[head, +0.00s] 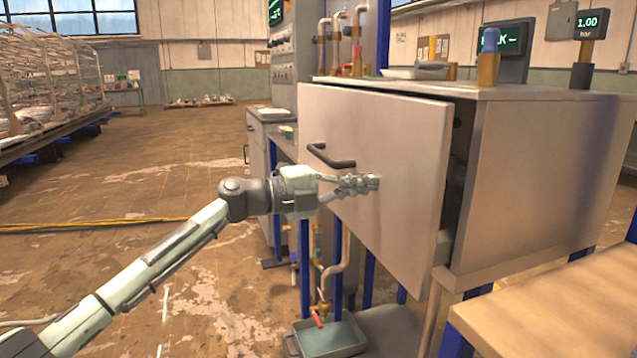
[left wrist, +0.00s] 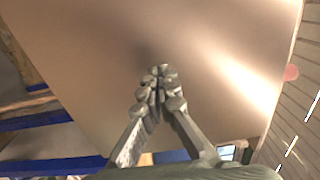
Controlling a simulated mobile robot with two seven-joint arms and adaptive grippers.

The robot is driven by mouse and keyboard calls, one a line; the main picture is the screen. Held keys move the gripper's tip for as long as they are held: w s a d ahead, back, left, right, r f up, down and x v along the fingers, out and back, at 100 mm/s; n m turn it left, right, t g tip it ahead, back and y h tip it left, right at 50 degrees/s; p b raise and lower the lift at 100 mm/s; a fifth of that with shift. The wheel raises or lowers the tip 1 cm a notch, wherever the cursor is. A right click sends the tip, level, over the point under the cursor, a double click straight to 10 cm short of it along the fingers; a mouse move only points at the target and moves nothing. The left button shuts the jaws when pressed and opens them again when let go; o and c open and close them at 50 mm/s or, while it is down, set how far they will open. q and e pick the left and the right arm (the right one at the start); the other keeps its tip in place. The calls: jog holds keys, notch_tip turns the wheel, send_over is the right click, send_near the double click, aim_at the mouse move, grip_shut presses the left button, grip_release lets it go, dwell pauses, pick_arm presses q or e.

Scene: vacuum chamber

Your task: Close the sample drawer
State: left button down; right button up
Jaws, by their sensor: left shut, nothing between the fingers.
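The sample drawer (head: 400,150) has a large flat grey front with a dark bar handle (head: 330,157) on its left part. A dark gap shows between the right edge of this front and the grey cabinet body (head: 535,180), so it stands partly open. My left gripper (head: 372,183) is shut and empty, its fingertips at the front panel, right of and a little below the handle. In the left wrist view the shut fingertips (left wrist: 160,80) lie over the drawer front (left wrist: 215,50); I cannot tell whether they touch it. My right gripper is not in view.
A wooden bench top (head: 560,310) stands close at the lower right. Below the drawer are blue frame legs, pipes with a red valve, and a tray (head: 330,338). A yellow cable (head: 95,226) lies on the floor at left. The floor left of the cabinet is open.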

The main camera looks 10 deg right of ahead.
aim_at(387, 181)
pick_arm(q)
jog(key=d, duration=0.5)
jog(key=shift+w, duration=0.3)
jog(key=shift+d, duration=0.2)
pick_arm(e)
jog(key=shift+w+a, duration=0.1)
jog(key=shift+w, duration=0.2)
pick_arm(q)
jog(key=shift+r, duration=0.1)
